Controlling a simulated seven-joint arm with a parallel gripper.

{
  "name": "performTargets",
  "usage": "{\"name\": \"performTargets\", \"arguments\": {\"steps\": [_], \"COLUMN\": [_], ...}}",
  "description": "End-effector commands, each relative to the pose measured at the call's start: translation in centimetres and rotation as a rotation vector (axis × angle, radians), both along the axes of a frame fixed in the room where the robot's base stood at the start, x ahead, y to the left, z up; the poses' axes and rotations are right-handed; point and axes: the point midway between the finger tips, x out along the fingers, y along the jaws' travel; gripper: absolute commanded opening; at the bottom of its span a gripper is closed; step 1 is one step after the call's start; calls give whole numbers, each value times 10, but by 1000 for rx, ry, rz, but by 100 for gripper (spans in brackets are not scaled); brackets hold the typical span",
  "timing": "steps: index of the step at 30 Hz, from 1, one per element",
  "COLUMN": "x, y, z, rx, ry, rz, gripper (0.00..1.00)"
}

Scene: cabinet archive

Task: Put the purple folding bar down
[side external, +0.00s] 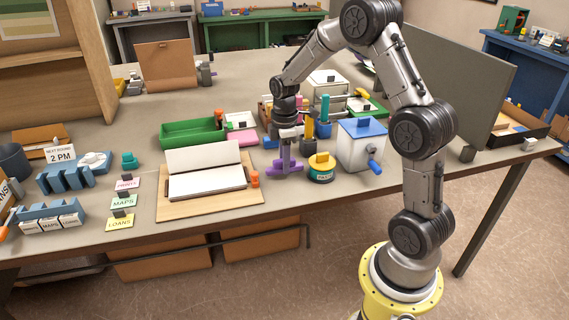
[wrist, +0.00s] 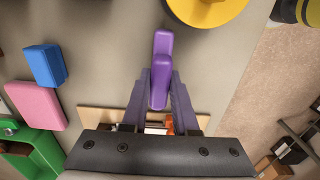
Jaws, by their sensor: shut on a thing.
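The purple folding bar (side external: 287,168) is low over the table, between the wooden board and the yellow-lidded round tin; I cannot tell whether it touches the tabletop. My gripper (side external: 286,152) points straight down over the bar. In the wrist view the bar (wrist: 162,45) is a bright purple piece with rounded ends, lying lengthwise between the fingers of my gripper (wrist: 160,83). The fingers are shut on it, and part of it sticks out beyond the tips.
The wooden board (side external: 170,208) with a white open booklet (side external: 205,180) lies to the left. The round tin (side external: 321,172) and a white box with blue lid (side external: 361,150) stand right. A green tray (side external: 185,132), pink block (wrist: 36,104) and blue block (wrist: 45,65) are nearby.

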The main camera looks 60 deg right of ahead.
Motion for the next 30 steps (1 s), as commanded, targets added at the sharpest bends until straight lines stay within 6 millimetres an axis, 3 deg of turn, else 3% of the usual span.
{"name": "performTargets", "arguments": {"steps": [14, 15, 20, 30], "x": [0, 0, 0, 0], "y": [0, 0, 0, 0], "z": [-10, -11, -10, -7], "rx": [-1, -1, -1, -1], "ry": [-2, -2, -2, -3], "rz": [0, 0, 0, 0], "gripper": [0, 29, 57, 57]}}
